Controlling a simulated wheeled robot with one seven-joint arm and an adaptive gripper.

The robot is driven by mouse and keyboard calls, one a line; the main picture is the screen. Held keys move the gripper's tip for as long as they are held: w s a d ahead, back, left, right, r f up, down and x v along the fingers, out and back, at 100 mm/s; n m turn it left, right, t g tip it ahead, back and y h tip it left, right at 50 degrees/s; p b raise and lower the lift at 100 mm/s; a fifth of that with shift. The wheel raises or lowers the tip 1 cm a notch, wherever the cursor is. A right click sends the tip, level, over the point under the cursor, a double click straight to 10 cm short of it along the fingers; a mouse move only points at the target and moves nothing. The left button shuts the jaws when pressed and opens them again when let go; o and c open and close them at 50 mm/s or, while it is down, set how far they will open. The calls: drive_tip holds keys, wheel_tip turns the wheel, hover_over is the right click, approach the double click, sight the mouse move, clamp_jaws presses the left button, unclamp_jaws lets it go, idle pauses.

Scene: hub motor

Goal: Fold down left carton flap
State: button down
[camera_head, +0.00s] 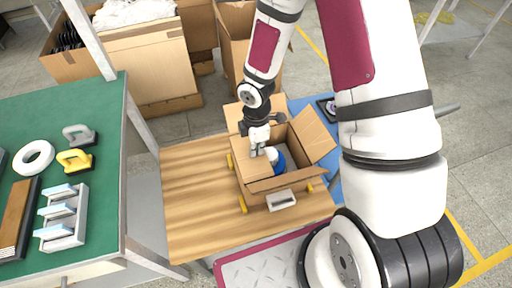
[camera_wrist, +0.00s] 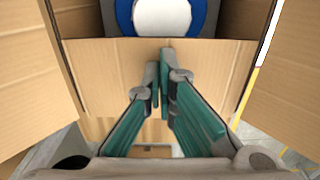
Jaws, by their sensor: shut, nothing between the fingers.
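The open carton (camera_head: 272,184) stands on a wooden tabletop. Its left flap (camera_head: 256,176) leans inward over the left part of the opening; its exact angle is hard to tell. In the wrist view this flap (camera_wrist: 100,62) spans below the fingers, its edge toward the carton's inside. My gripper (camera_head: 262,148) is shut and empty at the flap, its fingertips (camera_wrist: 158,68) close to the flap's face; I cannot tell whether they touch. A blue and white hub motor (camera_head: 279,160) sits inside, partly hidden. It also shows in the wrist view (camera_wrist: 160,15).
The right flap (camera_head: 313,136) spreads outward, and the back flap (camera_head: 238,113) stands behind my gripper. Yellow stops (camera_head: 243,204) surround the carton, with a grey piece (camera_head: 281,199) in front. A green bench (camera_head: 107,110) is at left. The wooden tabletop (camera_head: 195,190) is clear left of the carton.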

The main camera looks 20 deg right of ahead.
drive_tip(key=shift+s+r+p, duration=0.1)
drive_tip(key=shift+r+p, duration=2.5)
drive_tip(key=shift+r, duration=0.65)
drive_tip(key=shift+r+p, duration=0.85)
drive_tip(key=shift+r, duration=0.45)
drive_tip(key=s+d+r+m+t+h, duration=0.1)
drive_tip(key=s+d+r+m, duration=0.15)
drive_tip(key=r, duration=0.45)
drive_tip(key=s+d+r+m, duration=0.1)
drive_tip(key=r+m, duration=0.2)
drive_tip(key=r, duration=0.4)
drive_tip(key=s+d+r+m+t+h, duration=0.1)
drive_tip(key=r+m, duration=0.1)
drive_tip(key=r, duration=0.6)
drive_tip(key=s+r+m+t+y, duration=0.1)
drive_tip(key=s+r+m, duration=0.4)
drive_tip(key=s, duration=0.3)
drive_tip(key=s+a+r+m+t+y, duration=0.1)
drive_tip(key=s+r+m, duration=0.4)
drive_tip(key=s+r, duration=0.2)
drive_tip(key=s, duration=0.2)
drive_tip(key=shift+s+a+r+t, duration=0.25)
drive_tip(key=shift+s+t, duration=0.05)
drive_tip(key=shift+t, duration=0.1)
